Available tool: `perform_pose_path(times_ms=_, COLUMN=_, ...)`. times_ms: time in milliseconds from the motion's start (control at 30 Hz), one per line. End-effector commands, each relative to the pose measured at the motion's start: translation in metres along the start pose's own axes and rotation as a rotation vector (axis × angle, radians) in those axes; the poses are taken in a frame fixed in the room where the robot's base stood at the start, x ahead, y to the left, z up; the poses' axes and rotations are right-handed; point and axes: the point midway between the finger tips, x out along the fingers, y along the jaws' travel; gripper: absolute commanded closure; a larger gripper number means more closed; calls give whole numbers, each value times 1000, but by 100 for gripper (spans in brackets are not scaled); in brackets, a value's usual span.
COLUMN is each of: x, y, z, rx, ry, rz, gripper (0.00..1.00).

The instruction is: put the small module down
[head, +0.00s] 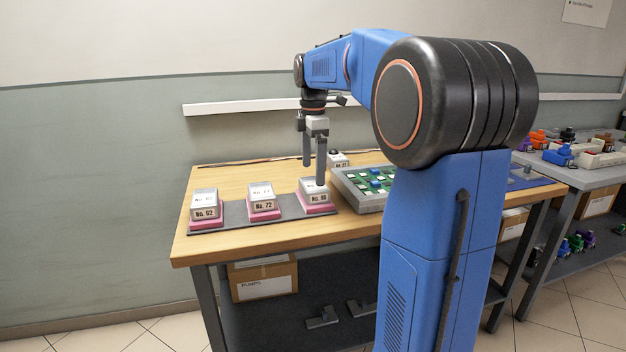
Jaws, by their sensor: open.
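My gripper (314,174) points down over the wooden bench, with its two fingers apart and nothing seen between them. It is above or just behind a grey-topped module on a pink base (314,195), at the right end of a dark mat. Its label seems to read No. 98. I cannot tell whether a fingertip touches it. Similar modules stand on the mat to the left, No. 72 (263,200) in the middle and one that looks like No. 62 (205,208) at the left end. Which one is the small module is not clear.
A small labelled block (338,159) stands behind my gripper. A grey tray (366,207) with a green board and white and blue parts lies to the right, partly hidden by my arm. The wooden bench (225,240) is bare in front of the mat. A second table (590,173) holds coloured parts.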

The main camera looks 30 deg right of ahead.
Motion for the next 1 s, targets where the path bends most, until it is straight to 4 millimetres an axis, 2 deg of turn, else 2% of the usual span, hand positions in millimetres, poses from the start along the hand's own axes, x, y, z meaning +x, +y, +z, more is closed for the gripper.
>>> perform_pose_path(times_ms=100, x=-24, y=1, z=0, rx=0, ry=0, rz=2, gripper=0)
perform_pose_path(times_ms=300, x=-52, y=0, z=0, rx=0, ry=0, rz=0, gripper=0)
perform_pose_path(times_ms=500, x=-64, y=0, z=0, rx=0, ry=0, rz=-1, gripper=0)
perform_pose_path(times_ms=700, x=-66, y=-3, z=-1, rx=8, ry=0, rz=2, gripper=0)
perform_pose_path(times_ms=767, x=-65, y=-9, z=-4, rx=27, ry=0, rz=10, gripper=0)
perform_pose_path(times_ms=867, x=-61, y=-28, z=-13, rx=89, ry=2, rz=31, gripper=0)
perform_pose_path(times_ms=1000, x=-49, y=-69, z=-29, rx=235, ry=13, rz=79, gripper=0)
